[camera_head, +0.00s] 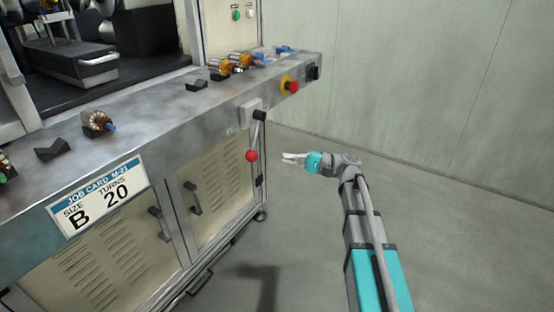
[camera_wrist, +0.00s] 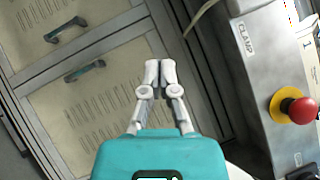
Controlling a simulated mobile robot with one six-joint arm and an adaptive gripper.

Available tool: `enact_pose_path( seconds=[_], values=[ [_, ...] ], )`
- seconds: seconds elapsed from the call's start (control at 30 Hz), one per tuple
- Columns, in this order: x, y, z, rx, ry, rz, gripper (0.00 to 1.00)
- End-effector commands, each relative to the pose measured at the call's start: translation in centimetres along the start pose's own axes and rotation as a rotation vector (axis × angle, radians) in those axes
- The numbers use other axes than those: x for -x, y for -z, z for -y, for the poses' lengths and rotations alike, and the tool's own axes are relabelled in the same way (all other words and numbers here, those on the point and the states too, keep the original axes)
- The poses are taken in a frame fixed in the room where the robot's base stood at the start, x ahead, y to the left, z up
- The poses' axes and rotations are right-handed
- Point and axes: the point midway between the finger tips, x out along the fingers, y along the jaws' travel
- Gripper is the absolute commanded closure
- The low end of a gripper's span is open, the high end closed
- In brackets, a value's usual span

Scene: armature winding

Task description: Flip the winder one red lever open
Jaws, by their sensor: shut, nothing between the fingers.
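The red lever shows in the head view as a metal rod hanging down from a dark pivot on the winder's front face, with a red ball knob (camera_head: 252,156) at its lower end. My gripper (camera_head: 284,158) is to the right of the knob, apart from it, with its fingers pointing left toward it. In the wrist view my gripper (camera_wrist: 160,62) has its white fingertips together and nothing between them. The cabinet doors lie behind the fingers there. I cannot make out the lever in the wrist view.
A red emergency button (camera_head: 292,86) on a yellow ring sits right of the lever; it also shows in the wrist view (camera_wrist: 300,109). Armatures (camera_head: 222,66) and dark V-blocks (camera_head: 197,85) stand on the bench top. Door handles (camera_head: 192,197) stick out below. The floor at right is clear.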

Motion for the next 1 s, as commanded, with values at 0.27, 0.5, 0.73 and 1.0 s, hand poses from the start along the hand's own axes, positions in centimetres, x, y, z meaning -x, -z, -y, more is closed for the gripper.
enact_pose_path(
  seconds=[0.27,0.5,0.73,1.0],
  values=[
    [1.6,0.0,-0.1,0.000,0.000,0.000,1.00],
    [1.6,0.0,-0.1,0.000,0.000,0.000,1.00],
    [1.6,-0.1,-0.3,0.000,-0.011,-0.005,1.00],
    [1.1,-0.5,-3.5,0.004,-0.150,-0.059,1.00]
  ],
)
